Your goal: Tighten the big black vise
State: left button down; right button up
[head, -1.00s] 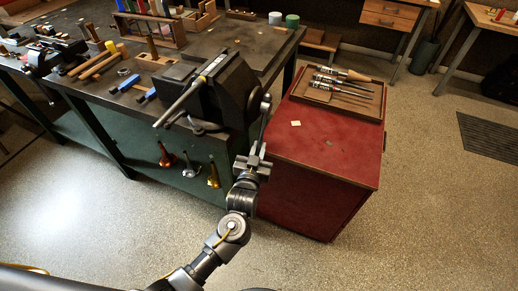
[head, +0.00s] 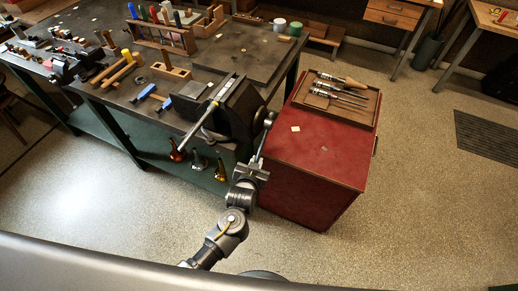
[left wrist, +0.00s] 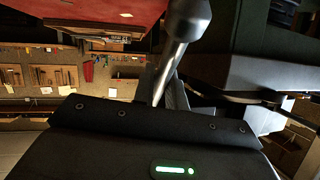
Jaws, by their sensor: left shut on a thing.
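The big black vise (head: 237,108) is mounted at the right corner of the dark workbench. A long silver rod (head: 203,122) lies at its jaws and sticks out toward the front left; I cannot tell how firmly it is held. The vise's steel handle bar (head: 261,147) hangs down from the screw end on the right side. My left gripper (head: 256,167) is shut on the lower part of this bar. In the left wrist view, the bar (left wrist: 163,78) rises from the gripper to a dark rounded end (left wrist: 188,19). My right gripper is out of view.
A red cabinet (head: 318,165) stands close to the right of the gripper, with a wooden tool tray (head: 373,112) on top. A smaller vise (head: 70,65) and wooden mallets lie on the bench to the left. Open floor is in front.

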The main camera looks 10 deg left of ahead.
pick_arm(q)
jog(key=shift+s+a+r+g+p, duration=0.1)
jog(key=shift+s+r+g+p, duration=0.4)
jog(key=shift+r+p, duration=0.4)
jog(key=shift+s+a+r+g+y+p, duration=0.15)
jog(key=shift+s+r+g+y+p, duration=0.2)
jog(key=shift+g+p, duration=0.4)
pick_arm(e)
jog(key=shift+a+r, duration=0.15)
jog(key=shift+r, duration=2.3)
pick_arm(q)
jog(key=shift+f, duration=0.1)
jog(key=shift+s, duration=0.1)
jog(key=c, duration=1.4)
grip_release()
jog(key=shift+c, duration=0.2)
jog(key=shift+s+r, duration=0.25)
jog(key=shift+s, duration=0.15)
jog(key=b+v, duration=0.1)
jog(key=v, duration=0.8)
jog(key=shift+s+r, duration=0.25)
jog(key=shift+s, duration=0.1)
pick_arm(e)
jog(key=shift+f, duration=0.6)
